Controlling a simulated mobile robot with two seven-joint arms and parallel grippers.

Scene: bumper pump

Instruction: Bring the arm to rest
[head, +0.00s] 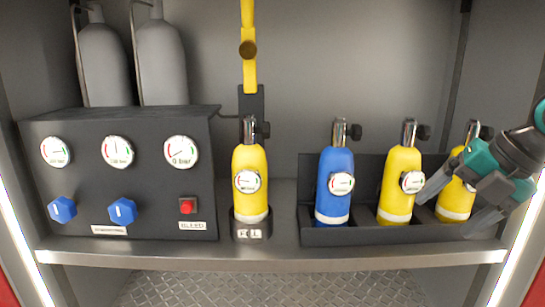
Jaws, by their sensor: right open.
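My right gripper (444,204) comes in from the right edge with its dark fingers pointing left and down. It is open, with one finger at the right side of the middle yellow cylinder's gauge and the other in front of the rack's right end. It partly covers the rightmost yellow cylinder (455,205). I cannot tell whether it touches either cylinder. My left gripper does not show.
A black rack (310,236) holds a blue cylinder (334,170) and two yellow ones, including the middle one (399,185). Another yellow cylinder (250,205) stands in the fill holder (238,230). Left is a gauge panel (85,185) with blue knobs and a red button (187,206).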

